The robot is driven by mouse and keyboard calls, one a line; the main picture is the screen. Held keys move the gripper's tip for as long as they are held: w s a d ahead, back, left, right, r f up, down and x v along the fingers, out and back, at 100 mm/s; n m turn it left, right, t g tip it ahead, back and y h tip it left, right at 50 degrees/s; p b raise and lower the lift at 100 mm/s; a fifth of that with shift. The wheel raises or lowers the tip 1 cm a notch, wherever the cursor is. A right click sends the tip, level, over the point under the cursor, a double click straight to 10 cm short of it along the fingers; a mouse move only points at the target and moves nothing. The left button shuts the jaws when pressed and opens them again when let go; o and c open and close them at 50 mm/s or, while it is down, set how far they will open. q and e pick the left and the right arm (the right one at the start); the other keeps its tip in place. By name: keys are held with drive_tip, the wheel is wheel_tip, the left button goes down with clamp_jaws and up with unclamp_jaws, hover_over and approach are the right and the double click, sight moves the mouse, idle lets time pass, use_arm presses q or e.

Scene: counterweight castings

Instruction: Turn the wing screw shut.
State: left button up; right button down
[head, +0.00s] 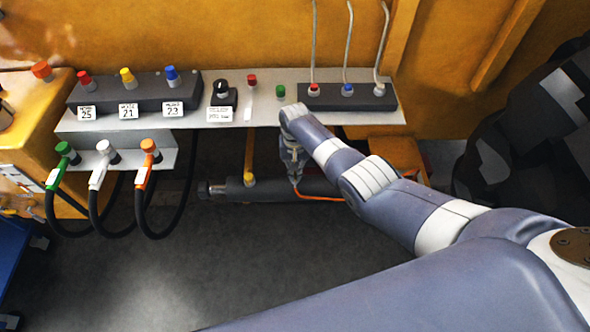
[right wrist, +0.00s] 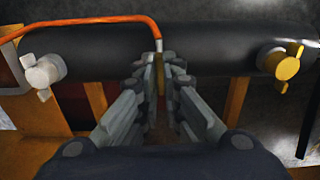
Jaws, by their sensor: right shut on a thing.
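A dark horizontal cylinder (head: 325,187) lies below the panel and also spans the right wrist view (right wrist: 215,50). My right gripper (head: 294,178) reaches down to it, and its fingers (right wrist: 160,65) are closed on a narrow brass-coloured part (right wrist: 160,80) at mid-cylinder. This part seems to be a wing screw, mostly hidden by the fingers. An orange hose (right wrist: 90,23) runs to this spot. A yellow wing screw (right wrist: 288,66) stands to the right in the wrist view, a white one (right wrist: 42,76) to the left. Both are clear of the fingers. My left gripper is not in view.
A grey panel (head: 225,123) with coloured knobs, labels and a black block overhangs the cylinder. Green, white and orange hose handles (head: 148,152) hang at the left with black hoses. The floor (head: 240,265) in front is clear.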

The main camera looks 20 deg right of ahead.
sight(295, 173)
drive_tip(key=c, duration=1.8)
unclamp_jaws()
drive_tip(key=shift+o, duration=0.2)
wheel_tip(295, 173, up, 12)
